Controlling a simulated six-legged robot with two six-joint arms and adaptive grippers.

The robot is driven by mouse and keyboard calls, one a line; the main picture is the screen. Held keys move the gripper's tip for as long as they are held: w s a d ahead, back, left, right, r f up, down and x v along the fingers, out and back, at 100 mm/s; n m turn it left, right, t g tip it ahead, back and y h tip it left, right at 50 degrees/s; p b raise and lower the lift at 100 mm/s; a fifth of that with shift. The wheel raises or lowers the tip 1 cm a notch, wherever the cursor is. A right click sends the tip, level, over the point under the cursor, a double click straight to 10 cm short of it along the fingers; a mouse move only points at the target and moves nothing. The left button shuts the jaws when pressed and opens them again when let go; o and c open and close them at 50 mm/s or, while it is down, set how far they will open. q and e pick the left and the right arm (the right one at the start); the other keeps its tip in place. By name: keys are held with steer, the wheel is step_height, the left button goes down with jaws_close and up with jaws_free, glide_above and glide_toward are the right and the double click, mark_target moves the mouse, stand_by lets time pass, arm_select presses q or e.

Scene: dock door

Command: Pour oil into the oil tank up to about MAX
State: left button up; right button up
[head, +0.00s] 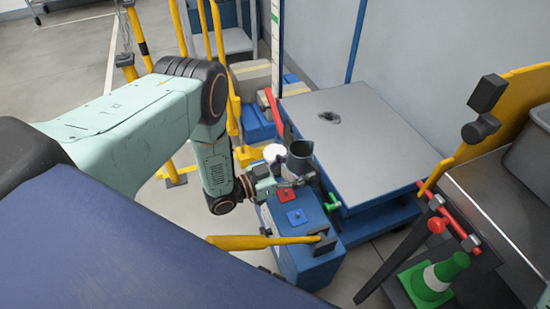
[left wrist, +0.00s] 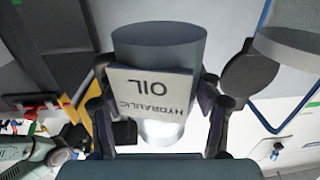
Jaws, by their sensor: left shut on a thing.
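My left gripper (head: 291,182) is shut on a grey oil jug (head: 300,160), held above the far end of a blue box-shaped unit. In the left wrist view the gripper (left wrist: 158,125) has its fingers on both sides of the jug (left wrist: 160,45), whose white label reads HYDRAULIC OIL upside down. The jug looks roughly upright, with its dark mouth showing in the head view. A short white cylinder (head: 274,152) stands just left of the jug; I cannot tell whether it is the oil tank's filler. No oil stream or MAX mark can be made out. My right gripper is not in view.
The blue unit (head: 315,262) carries red and blue square plates and a yellow lever (head: 260,241). A grey-topped platform (head: 360,135) lies behind it. Yellow posts stand at the back left. A green cone (head: 435,277) and red bar (head: 450,215) are at right.

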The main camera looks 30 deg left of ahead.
arm_select(q)
steer(key=shift+d+f, duration=0.2)
steer(key=shift+f, duration=0.1)
steer(key=shift+w+a+r+n, duration=0.1)
steer(key=shift+r+n, duration=0.05)
steer(key=shift+n, duration=0.15)
